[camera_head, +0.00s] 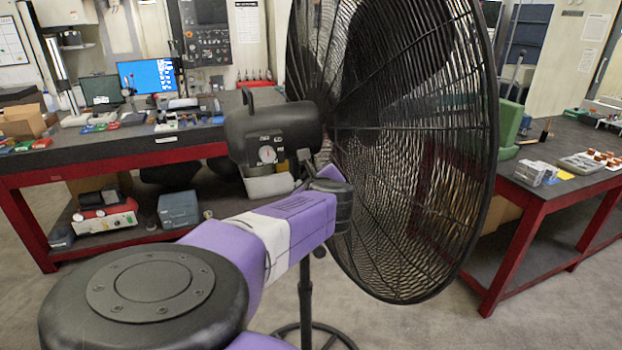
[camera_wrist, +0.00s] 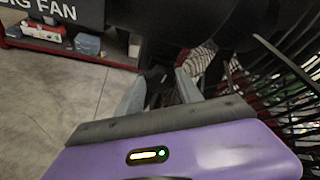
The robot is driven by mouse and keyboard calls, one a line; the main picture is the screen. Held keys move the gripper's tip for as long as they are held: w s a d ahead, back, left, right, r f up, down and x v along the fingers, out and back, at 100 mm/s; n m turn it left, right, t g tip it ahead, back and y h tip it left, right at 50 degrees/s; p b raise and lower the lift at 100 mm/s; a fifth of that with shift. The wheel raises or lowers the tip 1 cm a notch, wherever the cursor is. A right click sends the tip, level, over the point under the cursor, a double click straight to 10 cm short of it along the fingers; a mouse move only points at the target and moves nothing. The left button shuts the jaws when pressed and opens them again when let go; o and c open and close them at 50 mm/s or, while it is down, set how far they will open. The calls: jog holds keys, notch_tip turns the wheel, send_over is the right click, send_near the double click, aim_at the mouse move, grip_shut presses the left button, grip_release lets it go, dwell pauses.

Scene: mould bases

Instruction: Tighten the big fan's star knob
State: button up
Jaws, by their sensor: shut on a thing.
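The big fan has a large black wire cage (camera_head: 420,150) and a dark motor housing (camera_head: 262,130) with a handle and a round dial. It stands upright on a thin black pole (camera_head: 305,300). In the wrist view my gripper (camera_wrist: 160,82) reaches in under the dark fan body, its two grey fingers on either side of a small dark part (camera_wrist: 158,77), which looks like the star knob. The fingers are shut on it. The knob's star shape is not clear there. In the head view my purple arm hides the fingers and the knob.
A red-framed workbench (camera_head: 100,158) with monitors and tools stands behind at the left. Another red-framed bench (camera_head: 540,195) stands at the right. The fan's cage (camera_wrist: 290,85) is close beside my gripper on the right. Grey floor is open at the lower left of the wrist view.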

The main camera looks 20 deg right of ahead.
jog(key=o, duration=1.4)
jog(key=shift+f, duration=0.1)
